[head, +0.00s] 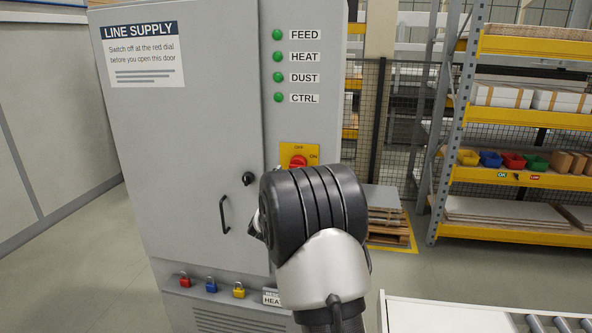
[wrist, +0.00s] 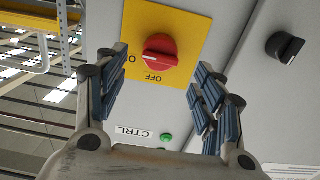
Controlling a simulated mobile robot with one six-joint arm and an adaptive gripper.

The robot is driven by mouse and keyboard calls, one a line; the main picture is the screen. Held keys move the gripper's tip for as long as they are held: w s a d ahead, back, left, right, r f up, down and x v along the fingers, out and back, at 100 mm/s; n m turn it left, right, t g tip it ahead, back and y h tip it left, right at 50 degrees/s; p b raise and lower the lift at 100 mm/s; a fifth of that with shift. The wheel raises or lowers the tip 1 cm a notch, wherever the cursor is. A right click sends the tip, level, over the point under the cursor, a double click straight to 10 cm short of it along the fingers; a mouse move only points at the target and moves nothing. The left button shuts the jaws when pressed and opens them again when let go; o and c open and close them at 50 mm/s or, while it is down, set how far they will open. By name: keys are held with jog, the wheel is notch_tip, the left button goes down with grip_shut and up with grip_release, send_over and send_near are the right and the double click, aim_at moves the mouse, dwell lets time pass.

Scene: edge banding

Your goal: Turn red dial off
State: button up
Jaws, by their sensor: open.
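The red dial (wrist: 160,50) sits on a yellow plate (wrist: 190,22) in the wrist view, which shows the plate's lettering upside down. Its white mark points toward the partly covered ON label, and OFF lies at a right angle to it. The dial also shows in the head view (head: 297,161) just above my arm, with OFF at the plate's top and ON at its right. My gripper (wrist: 160,72) is open and empty, with one finger on each side of the dial in the picture. I see no contact.
The grey cabinet (head: 180,140) carries a black door handle (head: 224,214), a black knob (head: 248,178) and several lit green lamps. Racks (head: 520,117) stand at right, and a white-edged roller table (head: 440,315) is at lower right.

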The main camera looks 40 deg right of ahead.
aim_at(296, 166)
jog(key=x, duration=0.6)
jog(key=shift+w+d, duration=0.2)
jog(key=shift+w, duration=0.1)
jog(key=shift+c, duration=0.4)
jog(key=c, duration=1)
